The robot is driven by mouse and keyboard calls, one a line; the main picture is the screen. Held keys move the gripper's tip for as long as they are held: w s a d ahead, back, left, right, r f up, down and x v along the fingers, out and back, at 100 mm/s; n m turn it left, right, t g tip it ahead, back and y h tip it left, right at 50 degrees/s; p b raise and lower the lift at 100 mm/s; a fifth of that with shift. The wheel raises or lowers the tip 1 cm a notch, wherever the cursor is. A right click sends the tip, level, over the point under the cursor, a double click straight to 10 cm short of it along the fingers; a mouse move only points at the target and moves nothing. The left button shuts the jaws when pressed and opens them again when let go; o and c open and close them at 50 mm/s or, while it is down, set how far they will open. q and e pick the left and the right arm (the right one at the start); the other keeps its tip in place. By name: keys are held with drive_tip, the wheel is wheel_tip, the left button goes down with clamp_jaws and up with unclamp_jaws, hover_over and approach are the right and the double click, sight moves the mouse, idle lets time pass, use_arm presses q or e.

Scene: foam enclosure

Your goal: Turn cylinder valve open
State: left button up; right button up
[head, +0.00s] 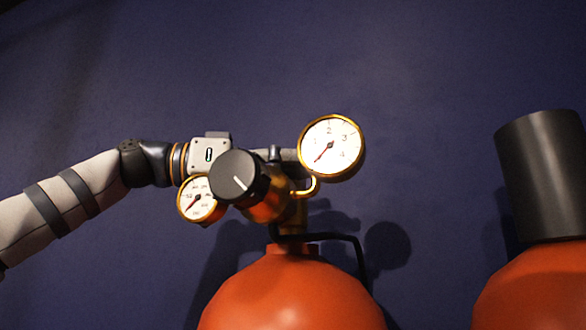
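An orange cylinder (290,295) stands at the lower middle of the head view with a brass regulator (265,205) on top. The regulator carries a black knob (238,176) with a white pointer line, a large round gauge (331,147) and a smaller gauge (200,199). My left gripper (280,156) reaches in from the left, at the height of the knob. Its fingers pass behind the knob towards the large gauge and are mostly hidden. I cannot tell whether they touch the valve. My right gripper is not in view.
A second orange cylinder (540,292) with a black cap (541,175) stands at the right. A dark blue wall (430,80) is behind. A thin black bar (345,238) runs by the first cylinder's neck. The space above the gauges is clear.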

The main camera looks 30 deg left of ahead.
use_arm(q)
drive_tip(key=c, duration=1)
drive_tip(key=shift+s+n+t+y, duration=0.1)
drive_tip(key=shift+n+t+y, duration=0.4)
drive_tip(key=shift+t, duration=0.1)
drive_tip(key=shift+n+t+y, duration=0.3)
drive_tip(key=shift+t, duration=0.1)
drive_tip(key=o, duration=1.2)
drive_tip(key=shift+c, duration=0.2)
drive_tip(key=v, duration=1.1)
drive_tip(key=shift+s+a, duration=0.2)
drive_tip(key=shift+a, duration=0.15)
